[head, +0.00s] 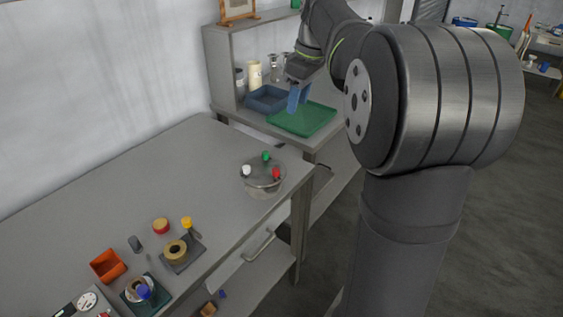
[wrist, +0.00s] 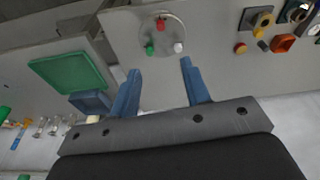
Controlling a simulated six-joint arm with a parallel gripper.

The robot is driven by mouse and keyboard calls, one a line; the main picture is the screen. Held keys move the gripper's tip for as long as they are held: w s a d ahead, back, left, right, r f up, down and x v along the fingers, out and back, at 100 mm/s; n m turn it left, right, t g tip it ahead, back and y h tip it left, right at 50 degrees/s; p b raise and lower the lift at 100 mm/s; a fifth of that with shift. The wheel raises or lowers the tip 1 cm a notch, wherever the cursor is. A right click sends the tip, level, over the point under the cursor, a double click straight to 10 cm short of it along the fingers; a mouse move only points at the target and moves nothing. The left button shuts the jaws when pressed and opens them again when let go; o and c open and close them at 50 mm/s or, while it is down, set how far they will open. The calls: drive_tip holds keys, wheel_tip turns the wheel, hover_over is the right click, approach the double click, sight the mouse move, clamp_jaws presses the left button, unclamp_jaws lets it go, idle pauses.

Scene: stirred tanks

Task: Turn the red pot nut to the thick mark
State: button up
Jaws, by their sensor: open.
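The pot (head: 262,181) stands near the right end of the grey bench, with a round metal lid. On the lid are a red nut (head: 276,173), a green nut (head: 266,156) and a white nut (head: 246,170). In the wrist view the red nut (wrist: 160,24) is on the lid's far side, with green and white nearer. My gripper (head: 299,97) is over the green tray area at the back, apart from the pot. Its blue fingers (wrist: 158,75) are open and empty. The thick mark is too small to make out.
A green tray (head: 303,119) and a blue bin (head: 268,98) lie on the back bench beside bottles. On the front bench are an orange bin (head: 108,265), a red-topped round item (head: 160,226) and a tape-like roll (head: 175,252). Bench around the pot's left is clear.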

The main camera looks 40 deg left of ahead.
drive_tip(key=n+h, duration=0.2)
hover_over(275, 169)
wheel_tip(275, 169, down, 6)
drive_tip(key=f, duration=0.1)
wheel_tip(275, 169, down, 17)
drive_tip(key=shift+d, duration=0.1)
drive_tip(key=shift+c, duration=0.4)
clamp_jaws()
drive_tip(key=shift+m, duration=0.3)
